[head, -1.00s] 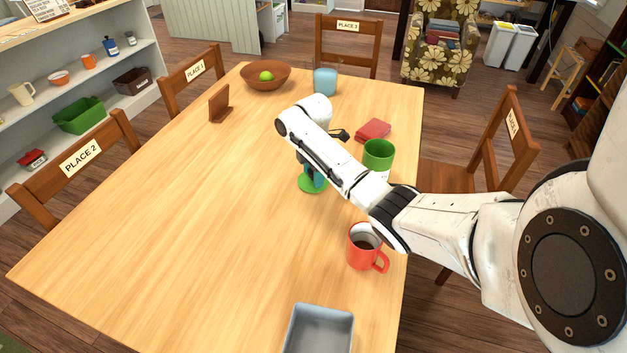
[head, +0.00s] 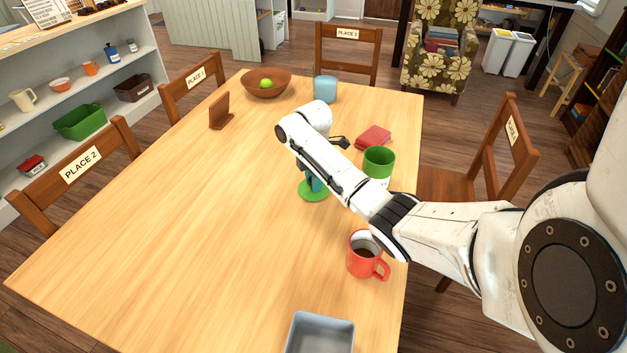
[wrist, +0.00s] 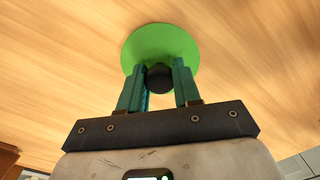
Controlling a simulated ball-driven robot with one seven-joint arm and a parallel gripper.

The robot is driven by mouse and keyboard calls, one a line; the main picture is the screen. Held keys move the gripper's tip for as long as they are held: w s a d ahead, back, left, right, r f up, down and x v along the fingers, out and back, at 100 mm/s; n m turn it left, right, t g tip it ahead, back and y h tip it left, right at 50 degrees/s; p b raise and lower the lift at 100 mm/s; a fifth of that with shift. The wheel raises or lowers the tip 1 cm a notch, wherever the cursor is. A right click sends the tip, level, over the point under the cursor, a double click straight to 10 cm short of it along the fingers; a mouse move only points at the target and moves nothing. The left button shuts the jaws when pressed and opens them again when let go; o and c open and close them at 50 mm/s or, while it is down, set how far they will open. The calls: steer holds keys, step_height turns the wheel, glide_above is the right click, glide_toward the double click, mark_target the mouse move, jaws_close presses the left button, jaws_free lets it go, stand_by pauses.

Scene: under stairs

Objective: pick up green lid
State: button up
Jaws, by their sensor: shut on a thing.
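The green lid (head: 313,193) is a flat round disc at the middle right of the wooden table (head: 190,220). In the wrist view the lid (wrist: 160,42) has a dark round knob (wrist: 159,78) at its centre. My gripper (wrist: 160,75) has its teal fingers on either side of that knob and is shut on it. In the head view my gripper (head: 312,184) points down onto the lid, and my arm hides part of it. I cannot tell whether the lid touches the table.
A green cup (head: 379,160) and a red book-like item (head: 373,137) stand close to the right. A red mug (head: 362,262) and a grey tray (head: 320,333) are nearer. A wooden bowl (head: 266,88) and blue cup (head: 325,88) are at the back. The table's left half is mostly clear.

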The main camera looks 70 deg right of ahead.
step_height(320, 180, up, 3)
steer(key=shift+d+f, duration=0.1)
steer(key=shift+f, duration=0.1)
steer(key=s+d+r+b, duration=0.2)
steer(key=s+d+r, duration=0.4)
steer(key=d+r, duration=0.3)
steer(key=d, duration=0.3)
steer(key=shift+d+r, duration=0.35)
steer(key=shift+r, duration=0.05)
